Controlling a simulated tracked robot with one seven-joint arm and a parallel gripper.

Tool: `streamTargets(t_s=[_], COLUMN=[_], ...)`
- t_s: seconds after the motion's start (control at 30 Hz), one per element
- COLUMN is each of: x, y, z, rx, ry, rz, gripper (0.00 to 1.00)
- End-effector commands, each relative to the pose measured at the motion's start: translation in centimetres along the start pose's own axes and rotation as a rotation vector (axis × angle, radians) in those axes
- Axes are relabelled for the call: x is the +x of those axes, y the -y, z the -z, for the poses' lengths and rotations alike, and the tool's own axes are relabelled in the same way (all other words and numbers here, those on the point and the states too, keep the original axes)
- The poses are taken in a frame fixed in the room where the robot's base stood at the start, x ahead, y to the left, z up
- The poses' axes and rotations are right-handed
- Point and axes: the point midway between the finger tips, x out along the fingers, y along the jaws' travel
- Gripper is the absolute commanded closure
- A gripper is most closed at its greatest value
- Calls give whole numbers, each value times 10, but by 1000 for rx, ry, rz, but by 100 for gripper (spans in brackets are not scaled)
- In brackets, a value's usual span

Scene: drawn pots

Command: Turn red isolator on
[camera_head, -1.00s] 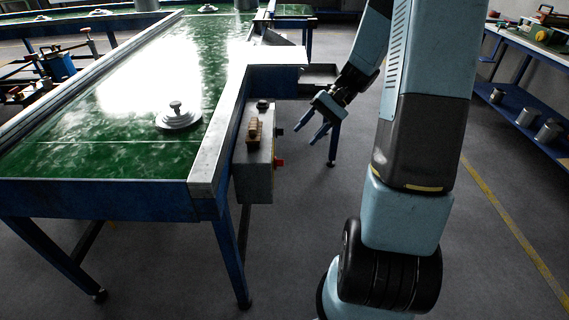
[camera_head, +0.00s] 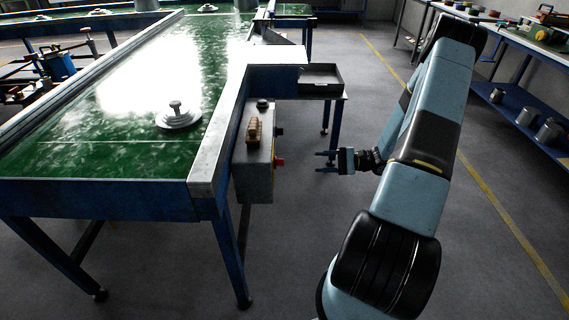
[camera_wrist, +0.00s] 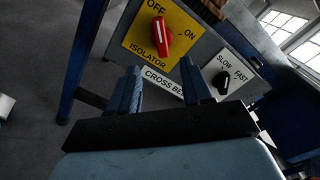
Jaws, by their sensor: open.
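The red isolator knob (camera_wrist: 162,36) sits on a yellow plate (camera_wrist: 140,38) marked OFF, ON and ISOLATOR in the wrist view. Its white line points towards OFF. In the head view the red knob (camera_head: 280,161) sticks out from the right side of the grey control box (camera_head: 254,180). My gripper (camera_head: 318,161) is to the right of the knob, pointing left at the box, with a gap between. In the wrist view my gripper (camera_wrist: 160,72) is open and empty, its fingers apart below the knob.
A black SLOW/FAST knob (camera_wrist: 222,82) is beside the isolator on the same panel. The green-topped table (camera_head: 90,150) carries the box at its right edge. A dark tray (camera_head: 321,76) sits on a ledge behind.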

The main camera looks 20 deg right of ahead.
Motion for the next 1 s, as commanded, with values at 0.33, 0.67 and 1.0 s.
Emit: streamTargets(t_s=[0.33,0.67,1.0], x=[24,82,127], y=[-2,-1,0], z=[4,4,5], rx=[5,6,5], ry=[1,1,-1], rz=[22,22,22], gripper=[51,51,51])
